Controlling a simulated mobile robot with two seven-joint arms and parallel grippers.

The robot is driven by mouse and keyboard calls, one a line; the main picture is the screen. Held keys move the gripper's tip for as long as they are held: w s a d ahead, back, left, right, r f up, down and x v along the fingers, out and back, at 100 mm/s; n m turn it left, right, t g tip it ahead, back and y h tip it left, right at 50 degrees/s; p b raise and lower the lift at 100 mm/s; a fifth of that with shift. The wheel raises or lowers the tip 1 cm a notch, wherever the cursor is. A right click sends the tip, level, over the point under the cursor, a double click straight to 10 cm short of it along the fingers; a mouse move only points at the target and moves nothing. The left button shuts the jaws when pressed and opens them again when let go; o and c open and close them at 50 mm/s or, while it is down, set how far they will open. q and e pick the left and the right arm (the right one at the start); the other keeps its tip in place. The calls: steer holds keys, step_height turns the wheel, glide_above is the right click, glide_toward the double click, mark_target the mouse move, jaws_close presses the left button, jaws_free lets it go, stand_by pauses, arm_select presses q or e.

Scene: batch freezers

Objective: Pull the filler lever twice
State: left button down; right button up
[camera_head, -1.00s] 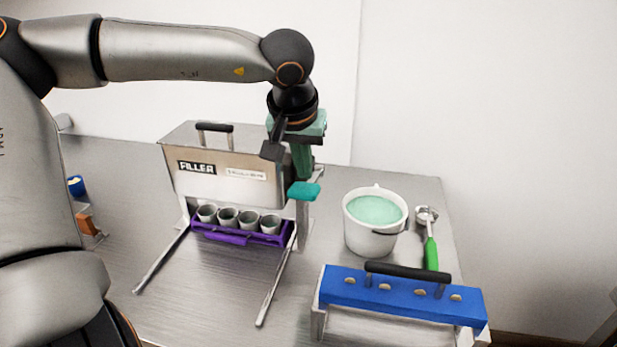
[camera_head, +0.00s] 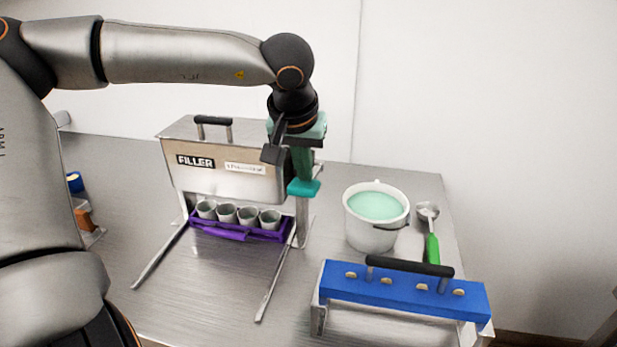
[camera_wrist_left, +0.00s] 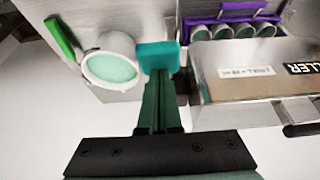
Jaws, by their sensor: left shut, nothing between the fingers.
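The filler (camera_head: 228,178) is a steel box with a black top handle and a FILLER label, standing on legs on the metal table. I cannot make out the filler lever; the gripper and wrist cover part of that side. Several cups (camera_head: 247,215) stand in a purple tray (camera_head: 270,235) under the filler. My right gripper is not in view.
A white pail (camera_head: 370,236) of pale green mix stands right of the filler, beside a green-handled scoop (camera_head: 432,248). A blue block (camera_head: 405,290) with a black handle is at the front right. Small blue and orange items (camera_head: 82,218) are at the left.

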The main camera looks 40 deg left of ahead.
mark_target(302, 185)
arm_select(q)
steer(key=shift+f+b, duration=1.65)
steer(key=shift+f, duration=0.65)
steer(key=shift+f+b, duration=0.35)
steer(key=shift+f, duration=0.05)
steer(key=shift+f+b, duration=0.35)
steer(key=shift+f, duration=0.15)
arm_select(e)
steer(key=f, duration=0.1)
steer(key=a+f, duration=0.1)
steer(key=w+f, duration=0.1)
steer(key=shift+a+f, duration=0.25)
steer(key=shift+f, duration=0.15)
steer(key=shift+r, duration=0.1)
